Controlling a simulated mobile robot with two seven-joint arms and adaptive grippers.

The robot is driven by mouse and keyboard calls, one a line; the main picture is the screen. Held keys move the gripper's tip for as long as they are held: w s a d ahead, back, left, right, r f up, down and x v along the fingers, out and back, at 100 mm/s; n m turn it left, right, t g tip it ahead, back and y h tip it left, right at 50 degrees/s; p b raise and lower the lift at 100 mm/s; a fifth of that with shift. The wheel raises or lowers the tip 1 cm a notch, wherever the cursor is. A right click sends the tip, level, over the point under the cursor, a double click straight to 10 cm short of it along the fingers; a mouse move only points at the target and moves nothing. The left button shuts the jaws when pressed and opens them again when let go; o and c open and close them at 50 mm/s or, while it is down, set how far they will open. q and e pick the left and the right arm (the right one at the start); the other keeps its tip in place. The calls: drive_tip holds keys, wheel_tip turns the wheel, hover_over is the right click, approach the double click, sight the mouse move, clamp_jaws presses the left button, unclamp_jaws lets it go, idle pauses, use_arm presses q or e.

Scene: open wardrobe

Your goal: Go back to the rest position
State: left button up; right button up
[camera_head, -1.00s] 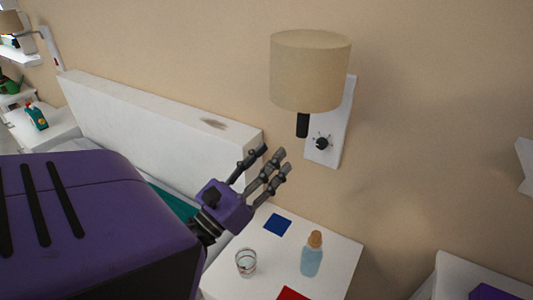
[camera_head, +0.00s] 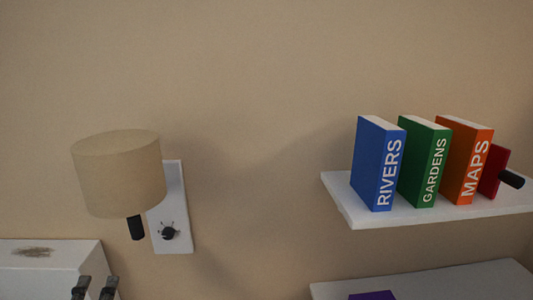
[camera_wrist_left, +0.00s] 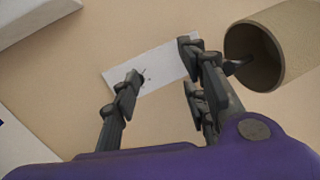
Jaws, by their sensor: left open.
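My left gripper (camera_head: 95,288) shows only its dark fingertips at the bottom left of the head view, below the wall lamp. In the left wrist view my left gripper (camera_wrist_left: 160,85) is open, its fingers apart with nothing between them. Behind the fingers is the lamp's white wall plate (camera_wrist_left: 153,70) with its dark knob; the fingers look apart from it, though the gap is hard to judge. My right gripper is in neither current view.
The wall lamp (camera_head: 118,175) juts from its plate (camera_head: 170,205). A white shelf (camera_head: 350,205) at right holds books RIVERS (camera_head: 378,165), GARDENS (camera_head: 424,162) and MAPS (camera_head: 465,160), plus a red item (camera_head: 492,172). The white headboard (camera_head: 45,262) is lower left. Wall between is bare.

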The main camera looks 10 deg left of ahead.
use_arm(q)
drive_tip(key=s+d+f+n+g+h+p, duration=0.1)
drive_tip(key=s+d+f+n+g, duration=0.15)
drive_tip(key=f+n, duration=0.5)
drive_tip(key=s+d+f+n+g+h+p, duration=0.1)
drive_tip(key=d+f+n+g, duration=0.35)
drive_tip(key=f, duration=0.65)
drive_tip(key=s+d+f+n+g+h, duration=0.1)
drive_tip(key=s+d+f+g+h, duration=0.1)
drive_tip(key=s+d+f, duration=0.4)
drive_tip(key=s+d+f+n+g+h+p, duration=0.1)
drive_tip(key=s+d+f+n+g+h, duration=0.1)
drive_tip(key=s+d+f, duration=0.5)
drive_tip(key=s+f, duration=0.1)
drive_tip(key=s, duration=0.3)
drive_tip(key=shift+s+n+h, duration=0.2)
drive_tip(key=shift+n+h, duration=0.1)
drive_tip(key=shift+h, duration=0.1)
use_arm(e)
drive_tip(key=r, duration=0.2)
drive_tip(key=w+a+r, duration=0.1)
drive_tip(key=r, duration=0.1)
drive_tip(key=shift+w, duration=0.1)
drive_tip(key=shift+w+a+t, duration=0.1)
drive_tip(key=shift+w+t, duration=0.2)
use_arm(q)
drive_tip(key=shift+r, duration=0.1)
use_arm(e)
drive_tip(key=shift+w+r, duration=0.15)
drive_tip(key=shift+w, duration=0.1)
